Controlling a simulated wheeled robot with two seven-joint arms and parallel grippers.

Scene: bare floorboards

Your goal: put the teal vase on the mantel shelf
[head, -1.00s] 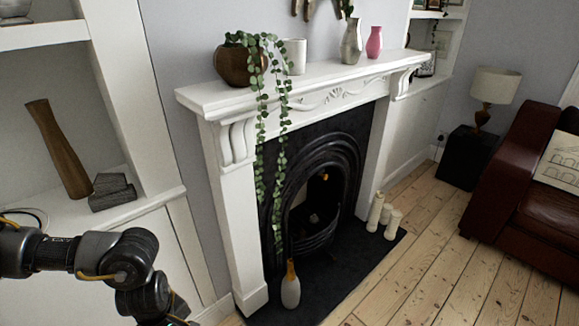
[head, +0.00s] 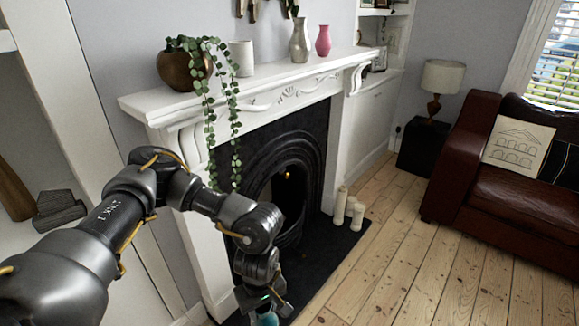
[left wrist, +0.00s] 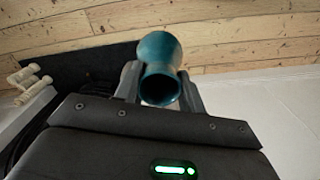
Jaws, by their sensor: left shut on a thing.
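The teal vase (left wrist: 158,48) is between the fingers of my left gripper (left wrist: 160,82) in the left wrist view, its dark open mouth toward the camera. In the head view, only a bit of the vase (head: 267,319) shows at the bottom edge, below my left gripper (head: 264,304), which is shut on it. They are low in front of the fireplace, well below the mantel shelf (head: 275,77). The white shelf runs across the top of the fireplace. My right gripper is not in view.
On the shelf are a trailing plant in a brown pot (head: 183,69), a white cup (head: 241,58), a silver vase (head: 299,42) and a pink vase (head: 323,41). Bare shelf lies between the cup and silver vase. Cream candles (head: 350,209) stand on the hearth.

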